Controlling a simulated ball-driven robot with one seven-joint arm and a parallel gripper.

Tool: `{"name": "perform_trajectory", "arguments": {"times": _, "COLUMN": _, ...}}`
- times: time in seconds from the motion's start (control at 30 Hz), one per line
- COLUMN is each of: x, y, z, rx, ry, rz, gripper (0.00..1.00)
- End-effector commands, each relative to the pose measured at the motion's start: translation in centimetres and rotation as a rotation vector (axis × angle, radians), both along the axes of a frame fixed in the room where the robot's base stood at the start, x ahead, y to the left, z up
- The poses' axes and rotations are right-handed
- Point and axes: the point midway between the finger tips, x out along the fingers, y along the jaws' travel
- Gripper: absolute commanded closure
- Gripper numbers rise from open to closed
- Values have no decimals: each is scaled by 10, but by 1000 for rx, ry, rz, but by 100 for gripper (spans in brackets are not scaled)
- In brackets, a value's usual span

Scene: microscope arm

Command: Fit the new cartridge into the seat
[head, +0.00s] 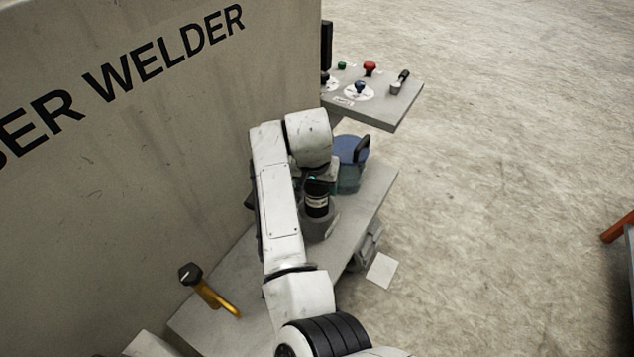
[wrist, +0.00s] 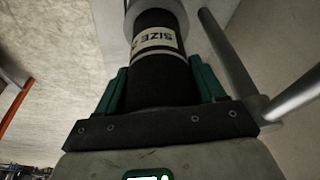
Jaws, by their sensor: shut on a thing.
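A black cylinder with a pale label band reading "SIZE", which looks like the cartridge, is between the green-padded fingers of my gripper (wrist: 161,88) in the wrist view, and its body (wrist: 155,72) is upright there. In the head view the cartridge (head: 317,204) shows below my gripper (head: 319,184), standing over a grey rounded block (head: 320,226) that may be the seat. In the wrist view the far end of the cartridge meets a light grey round part (wrist: 150,8). Whether it is inside the seat or only lined up with it cannot be told. My gripper is shut on the cartridge.
A blue-lidded container (head: 350,176) stands just behind on the grey bench (head: 375,205). The welder wall (head: 130,150) is close on the left. A control shelf (head: 400,105) is behind. Grey rods (wrist: 225,50) pass close to the right finger.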

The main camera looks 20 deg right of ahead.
Motion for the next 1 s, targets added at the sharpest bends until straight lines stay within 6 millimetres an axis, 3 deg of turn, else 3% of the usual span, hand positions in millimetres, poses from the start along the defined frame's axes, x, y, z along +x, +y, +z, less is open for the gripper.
{"name": "perform_trajectory", "arguments": {"times": 1.0, "x": 1, "y": 0, "z": -22, "rx": -2, "ry": -2, "rz": 0, "gripper": 100}}
